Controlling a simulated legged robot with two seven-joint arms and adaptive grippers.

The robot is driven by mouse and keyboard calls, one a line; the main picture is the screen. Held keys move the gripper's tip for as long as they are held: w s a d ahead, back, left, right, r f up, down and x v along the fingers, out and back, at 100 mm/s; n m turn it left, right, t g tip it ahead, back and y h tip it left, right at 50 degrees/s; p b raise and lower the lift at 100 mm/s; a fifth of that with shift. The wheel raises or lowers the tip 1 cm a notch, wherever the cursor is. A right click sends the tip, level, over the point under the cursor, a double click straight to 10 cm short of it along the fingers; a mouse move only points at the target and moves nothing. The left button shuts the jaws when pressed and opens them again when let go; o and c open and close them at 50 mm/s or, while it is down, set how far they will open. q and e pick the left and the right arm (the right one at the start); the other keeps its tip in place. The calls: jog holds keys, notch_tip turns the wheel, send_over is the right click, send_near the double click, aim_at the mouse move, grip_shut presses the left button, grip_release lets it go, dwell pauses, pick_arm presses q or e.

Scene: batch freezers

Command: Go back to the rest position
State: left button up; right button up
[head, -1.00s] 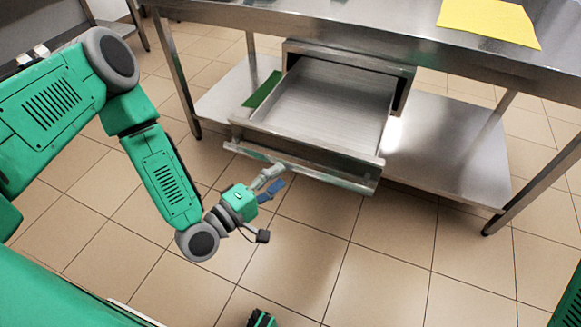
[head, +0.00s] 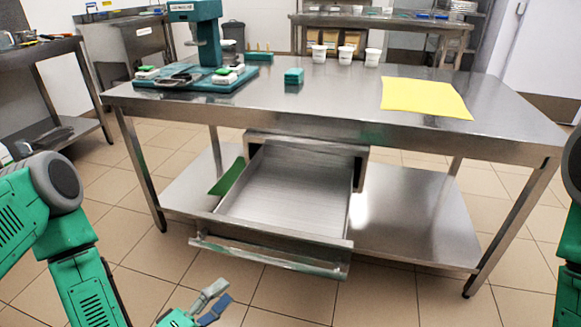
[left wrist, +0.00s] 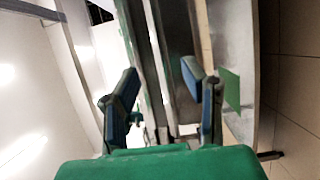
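My left gripper (head: 217,300) is at the bottom of the head view, in front of and apart from the open metal drawer (head: 285,185). In the left wrist view its two blue-padded fingers (left wrist: 163,95) stand wide apart with nothing held between them. The drawer is pulled out under the steel table and looks empty. Its front bar (head: 268,258) is the part nearest my left gripper. My right arm (head: 568,230) shows only at the right edge of the head view, and its gripper is out of view.
The steel table (head: 330,112) carries a teal machine (head: 207,45), a small green box (head: 293,76), white cups (head: 318,54) and a yellow sheet (head: 425,97). A lower shelf (head: 420,215) lies beneath. Open tiled floor (head: 385,305) is in front.

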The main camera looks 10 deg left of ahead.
pick_arm(q)
jog(key=s+d+f+m+g+y+p, duration=0.1)
jog(key=s+d+f+m+g+p, duration=0.25)
jog(key=s+m+g+p, duration=0.4)
jog(key=s+a+r+m+g+y+p, duration=0.2)
jog(key=s+a+r+m+g+y, duration=0.1)
jog(key=s+a+m+g+y, duration=0.3)
jog(key=s+a+g, duration=0.2)
jog(key=s+a, duration=0.1)
jog(key=s, duration=0.1)
jog(key=shift+a, duration=0.15)
jog(key=shift+r, duration=0.1)
